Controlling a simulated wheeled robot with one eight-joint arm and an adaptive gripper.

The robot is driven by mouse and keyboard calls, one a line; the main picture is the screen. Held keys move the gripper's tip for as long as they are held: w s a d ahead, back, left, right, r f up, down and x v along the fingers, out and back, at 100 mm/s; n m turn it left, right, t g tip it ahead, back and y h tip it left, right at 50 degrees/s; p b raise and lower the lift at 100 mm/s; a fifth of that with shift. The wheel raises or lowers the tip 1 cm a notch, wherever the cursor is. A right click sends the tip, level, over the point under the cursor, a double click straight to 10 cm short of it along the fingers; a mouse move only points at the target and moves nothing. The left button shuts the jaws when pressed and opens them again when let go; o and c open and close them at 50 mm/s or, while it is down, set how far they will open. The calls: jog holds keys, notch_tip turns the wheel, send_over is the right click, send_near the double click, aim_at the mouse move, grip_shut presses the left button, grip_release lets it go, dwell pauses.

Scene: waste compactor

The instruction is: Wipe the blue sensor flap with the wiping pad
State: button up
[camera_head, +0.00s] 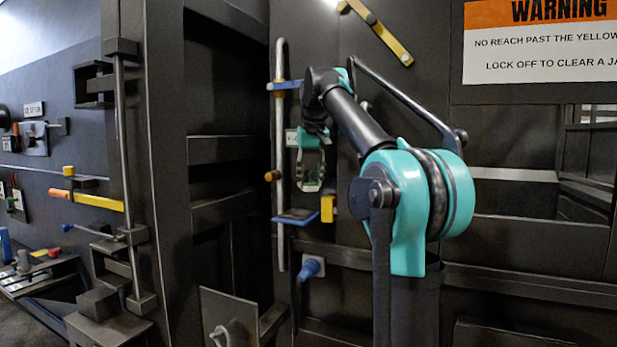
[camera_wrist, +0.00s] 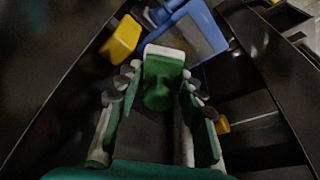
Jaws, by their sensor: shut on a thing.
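The wiping pad (camera_wrist: 164,62) is green with a whitish edge and a green knob-like grip. My gripper (camera_wrist: 157,85) is shut on that grip, one finger on each side. In the head view my gripper (camera_head: 311,165) points down in front of the dark wall panel. The blue sensor flap (camera_head: 297,215) shows below it as a small blue-edged plate with a dark face. In the wrist view the flap (camera_wrist: 193,36) lies just beyond the pad's whitish edge. In the head view a gap shows between pad and flap.
A yellow block (camera_head: 327,208) sits right beside the flap. A vertical metal rod (camera_head: 281,150) runs close on the left of my gripper. A blue plug-like part (camera_head: 312,266) is below. A warning sign (camera_head: 540,45) hangs at upper right.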

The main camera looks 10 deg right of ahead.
aim_at(285, 213)
jog(key=shift+f, duration=2.85)
jog(key=shift+f, duration=0.95)
jog(key=shift+w+a, duration=0.75)
jog(key=shift+a, duration=0.35)
jog(key=shift+w+a, duration=0.75)
jog(key=shift+a, duration=0.35)
jog(key=shift+w+a, duration=0.75)
jog(key=shift+a, duration=0.35)
jog(key=shift+s+d+f, duration=0.1)
jog(key=shift+s+d, duration=0.55)
jog(key=shift+d, duration=0.25)
jog(key=shift+s+d+f, duration=0.1)
jog(key=shift+s+d, duration=0.5)
jog(key=shift+d, duration=0.25)
jog(key=shift+s+d+r, duration=0.1)
jog(key=shift+s+d, duration=0.45)
jog(key=shift+d, duration=0.25)
jog(key=shift+s+d+r, duration=0.1)
jog(key=shift+s+d, duration=0.4)
jog(key=shift+d, duration=0.3)
jog(key=shift+s+a, duration=0.4)
jog(key=shift+s, duration=0.1)
jog(key=shift+w+a, duration=0.75)
jog(key=shift+a, duration=0.35)
jog(key=shift+w+a, duration=0.75)
jog(key=shift+a, duration=0.4)
jog(key=shift+w+a, duration=0.75)
jog(key=shift+a, duration=0.35)
jog(key=shift+f, duration=0.1)
